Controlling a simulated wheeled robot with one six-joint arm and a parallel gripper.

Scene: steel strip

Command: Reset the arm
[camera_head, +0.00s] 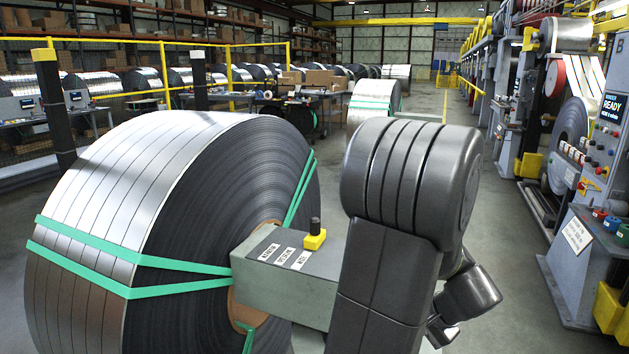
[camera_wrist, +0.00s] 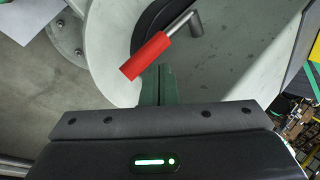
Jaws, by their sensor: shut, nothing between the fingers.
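My arm rises dark grey in the middle of the head view, bent over at the top, with its lower links reaching down to the right. My gripper (camera_wrist: 158,70) shows in the wrist view as two greenish fingers, closed together with nothing between them. Just above the fingertips in that view is a red handle grip (camera_wrist: 147,56) on a metal crank. I cannot tell whether the fingertips touch it. In the head view my gripper is mostly hidden behind my arm.
A large steel strip coil (camera_head: 178,150) with green bands fills the left, beside a grey labelled box (camera_head: 285,285) with a yellow-based black knob (camera_head: 315,236). A control cabinet (camera_head: 590,240) stands at the right. The aisle floor (camera_head: 510,290) between is clear.

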